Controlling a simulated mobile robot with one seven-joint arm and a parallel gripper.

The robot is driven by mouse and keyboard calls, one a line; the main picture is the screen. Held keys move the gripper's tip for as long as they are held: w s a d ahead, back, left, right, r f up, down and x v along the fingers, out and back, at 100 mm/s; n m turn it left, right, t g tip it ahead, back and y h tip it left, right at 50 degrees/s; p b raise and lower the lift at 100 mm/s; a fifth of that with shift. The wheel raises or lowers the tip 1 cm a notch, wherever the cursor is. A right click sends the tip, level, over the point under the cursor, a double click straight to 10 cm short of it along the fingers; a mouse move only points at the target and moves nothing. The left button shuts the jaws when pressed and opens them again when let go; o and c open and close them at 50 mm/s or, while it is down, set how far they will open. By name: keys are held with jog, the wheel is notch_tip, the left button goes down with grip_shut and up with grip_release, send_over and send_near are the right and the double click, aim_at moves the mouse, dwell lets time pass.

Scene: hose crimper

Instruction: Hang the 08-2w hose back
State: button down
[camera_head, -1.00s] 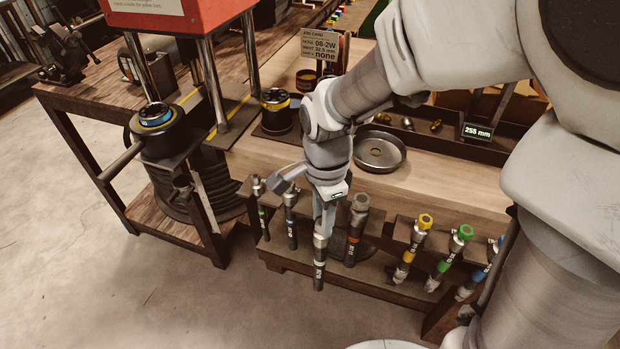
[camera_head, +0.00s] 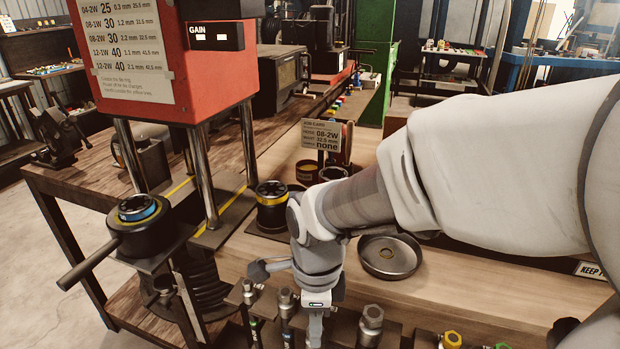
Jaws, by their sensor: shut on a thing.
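My gripper (camera_head: 315,332) points down at the bottom edge of the head view, over the hose rack at the table's front. Its fingertips and the hose they are shut on are cut off by the frame's lower edge. Hose ends stand in the rack: two slim ones to the left of the gripper (camera_head: 287,302), a thicker grey one (camera_head: 370,325) to the right, and a yellow-capped one (camera_head: 450,340) further right. Which rack slot lies under the gripper is hidden.
The red crimper (camera_head: 165,60) stands at the left, with a black cylinder and lever (camera_head: 135,220) before it. A round metal dish (camera_head: 390,257) and a yellow-ringed black die (camera_head: 271,205) sit on the wooden table. My forearm crosses the right side.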

jog(key=w+d+f, duration=0.1)
jog(key=w+d, duration=0.1)
jog(key=w, duration=0.4)
jog(key=shift+w+d+f+b, duration=0.2)
jog(key=shift+w+f+b, duration=0.05)
jog(key=shift+f+b, duration=0.15)
jog(key=c, duration=0.5)
grip_release()
jog(key=shift+r, duration=0.1)
notch_tip(320, 180, up, 17)
jog(key=p, duration=0.4)
jog(key=shift+r, duration=0.2)
jog(key=shift+s, duration=0.1)
